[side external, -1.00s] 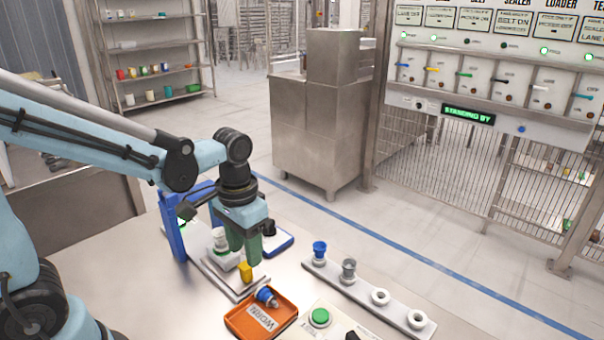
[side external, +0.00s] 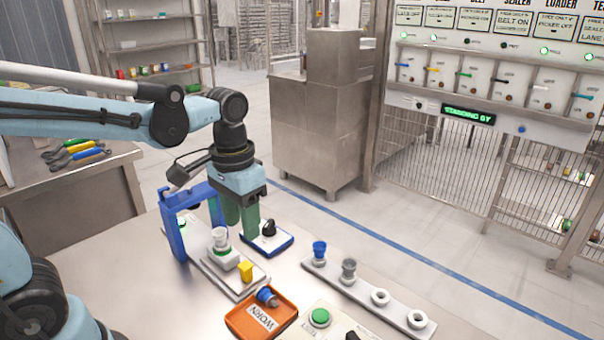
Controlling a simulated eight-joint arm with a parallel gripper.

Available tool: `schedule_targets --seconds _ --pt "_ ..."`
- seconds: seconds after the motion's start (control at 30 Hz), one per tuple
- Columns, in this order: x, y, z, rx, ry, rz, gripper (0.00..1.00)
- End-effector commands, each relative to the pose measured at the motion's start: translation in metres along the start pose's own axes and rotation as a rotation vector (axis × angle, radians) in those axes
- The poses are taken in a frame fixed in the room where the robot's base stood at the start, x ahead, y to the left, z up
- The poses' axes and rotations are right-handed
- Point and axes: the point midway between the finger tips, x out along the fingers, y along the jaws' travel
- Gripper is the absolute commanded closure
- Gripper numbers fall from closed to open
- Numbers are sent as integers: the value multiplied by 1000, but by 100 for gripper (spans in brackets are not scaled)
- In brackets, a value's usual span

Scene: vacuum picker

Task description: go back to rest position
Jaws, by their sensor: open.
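My gripper (side external: 241,222) has green fingers and hangs above the table, behind and to the right of a white cup (side external: 220,238). The fingers are apart and nothing shows between them. The white cup stands upright on a fixture plate (side external: 207,262) that also carries a yellow block (side external: 245,272). A blue frame (side external: 174,236) stands at the left of the plate.
A blue tray (side external: 283,248) with a black knob lies right of the gripper. An orange "WORN" tray (side external: 244,325) holds a blue-and-grey cup (side external: 267,296). A rack (side external: 398,309) holds blue and grey cups and has two empty rings. A green button (side external: 319,317) sits in front.

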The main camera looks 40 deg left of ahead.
Motion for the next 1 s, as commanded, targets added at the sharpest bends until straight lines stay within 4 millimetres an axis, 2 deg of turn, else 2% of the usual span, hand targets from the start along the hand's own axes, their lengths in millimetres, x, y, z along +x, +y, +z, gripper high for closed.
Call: schedule_targets --seconds 0.17,0.4,0.6,1.0 --pt "1 -3 6 -1 113 3 53" --pt "4 -9 14 -2 398 3 53" --pt "6 -12 16 -1 563 -2 53" --pt "6 -13 16 -1 609 -4 53"
